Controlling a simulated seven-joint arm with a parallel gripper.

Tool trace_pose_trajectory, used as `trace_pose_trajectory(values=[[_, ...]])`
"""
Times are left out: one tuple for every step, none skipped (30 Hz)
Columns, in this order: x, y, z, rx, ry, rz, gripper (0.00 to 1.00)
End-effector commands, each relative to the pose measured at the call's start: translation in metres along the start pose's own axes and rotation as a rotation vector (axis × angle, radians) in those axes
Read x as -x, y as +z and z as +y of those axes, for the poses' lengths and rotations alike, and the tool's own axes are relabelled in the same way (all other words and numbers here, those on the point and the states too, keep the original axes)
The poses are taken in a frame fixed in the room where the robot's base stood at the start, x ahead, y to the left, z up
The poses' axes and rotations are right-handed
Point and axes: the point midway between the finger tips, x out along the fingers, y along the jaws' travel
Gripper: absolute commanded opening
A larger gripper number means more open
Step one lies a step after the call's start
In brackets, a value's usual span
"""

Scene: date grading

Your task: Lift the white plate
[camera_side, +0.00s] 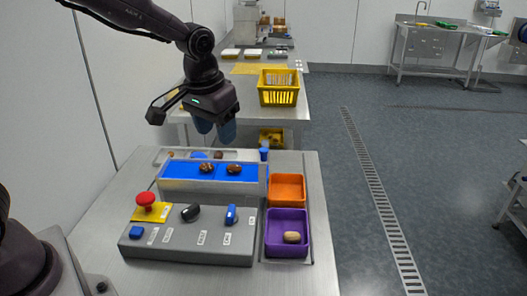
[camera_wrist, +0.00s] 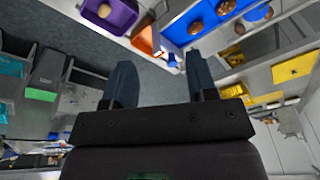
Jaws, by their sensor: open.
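I cannot clearly pick out a white plate in either view. Small white flat items (camera_side: 252,53) lie on the far table in the side view, too small to identify. My gripper (camera_side: 215,132) hangs pointing down above the rear of the grading station, behind the blue belt (camera_side: 190,168). Its two fingers are apart with nothing seen between them; they also show in the wrist view (camera_wrist: 160,65). Two brown dates (camera_side: 207,167) (camera_side: 234,169) lie on the belt.
An orange bin (camera_side: 287,178) and a purple bin (camera_side: 288,251), which holds a tan date (camera_side: 292,237), stand right of the belt. In front is a grey control panel (camera_side: 180,246) with a red button (camera_side: 146,200). A yellow crate (camera_side: 278,96) stands behind.

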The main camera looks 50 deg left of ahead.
Motion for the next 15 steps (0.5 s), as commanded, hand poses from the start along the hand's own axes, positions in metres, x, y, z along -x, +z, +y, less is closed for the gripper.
trace_pose_trajectory(values=[[-0.018, -0.018, 0.002, 0.029, -0.024, -0.002, 0.52], [-0.026, -0.028, 0.003, 0.051, -0.036, 0.004, 0.52], [-0.036, -0.041, 0.003, 0.078, -0.051, 0.016, 0.52], [-0.042, -0.051, 0.004, 0.098, -0.06, 0.027, 0.52], [-0.048, -0.06, 0.004, 0.119, -0.069, 0.04, 0.52], [-0.054, -0.073, 0.005, 0.15, -0.078, 0.062, 0.52], [-0.056, -0.083, 0.005, 0.174, -0.082, 0.083, 0.52], [-0.056, -0.092, 0.005, 0.2, -0.083, 0.108, 0.52], [-0.05, -0.104, 0.004, 0.234, -0.077, 0.143, 0.52], [-0.043, -0.111, 0.005, 0.259, -0.069, 0.172, 0.52], [-0.041, -0.114, 0.005, 0.279, -0.063, 0.185, 0.52], [-0.042, -0.114, 0.005, 0.299, -0.061, 0.186, 0.52], [-0.044, -0.113, 0.005, 0.308, -0.06, 0.186, 0.52], [-0.045, -0.113, 0.005, 0.315, -0.059, 0.186, 0.52], [-0.048, -0.114, 0.005, 0.319, -0.059, 0.185, 0.52]])
